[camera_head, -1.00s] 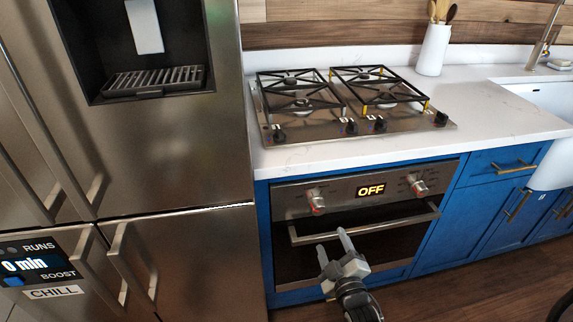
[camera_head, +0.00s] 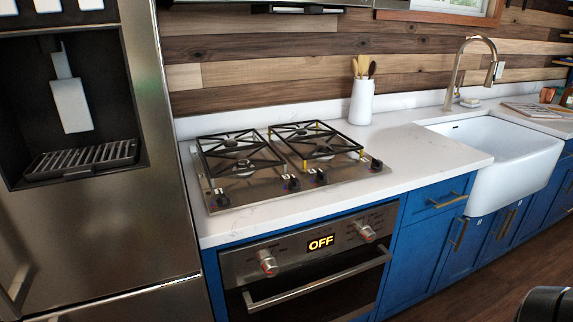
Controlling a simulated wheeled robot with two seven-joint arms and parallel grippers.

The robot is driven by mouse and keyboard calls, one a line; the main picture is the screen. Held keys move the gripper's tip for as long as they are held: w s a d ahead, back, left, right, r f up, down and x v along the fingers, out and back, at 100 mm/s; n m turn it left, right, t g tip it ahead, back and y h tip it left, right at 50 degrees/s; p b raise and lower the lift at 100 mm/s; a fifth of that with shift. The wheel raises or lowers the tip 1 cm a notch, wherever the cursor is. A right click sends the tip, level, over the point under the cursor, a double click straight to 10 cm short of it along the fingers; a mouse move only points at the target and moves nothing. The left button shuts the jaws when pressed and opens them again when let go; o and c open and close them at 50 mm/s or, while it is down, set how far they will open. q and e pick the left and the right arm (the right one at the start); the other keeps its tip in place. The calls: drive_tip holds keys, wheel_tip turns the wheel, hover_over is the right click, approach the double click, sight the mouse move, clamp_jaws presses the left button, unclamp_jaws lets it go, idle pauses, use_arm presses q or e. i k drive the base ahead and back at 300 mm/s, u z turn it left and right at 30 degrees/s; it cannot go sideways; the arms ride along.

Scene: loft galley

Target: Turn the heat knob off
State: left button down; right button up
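The oven (camera_head: 325,290) is built in under the counter, with a control panel whose display (camera_head: 321,243) reads OFF. A silver knob with a reddish base sits left of the display (camera_head: 267,263), and a similar right knob (camera_head: 366,231) sits on the other side. Their printed labels are too small to read, so I cannot tell which one is the heat knob. Small dark knobs also line the front of the cooktop (camera_head: 290,165), with one at the right corner (camera_head: 376,165). Neither gripper's fingers are in view; only a dark rounded part, likely my arm, shows at the bottom right.
The steel fridge (camera_head: 70,230) stands close on the left. The oven handle (camera_head: 320,284) juts out below the panel. A white utensil crock (camera_head: 361,103) and the sink (camera_head: 500,165) are farther right. The floor in front of the cabinets looks clear.

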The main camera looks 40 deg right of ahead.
sight(366, 233)
drive_tip(key=z, duration=1.35)
drive_tip(key=k, duration=0.25)
drive_tip(key=z, duration=0.55)
drive_tip(key=i, duration=1.35)
drive_tip(key=u, duration=0.25)
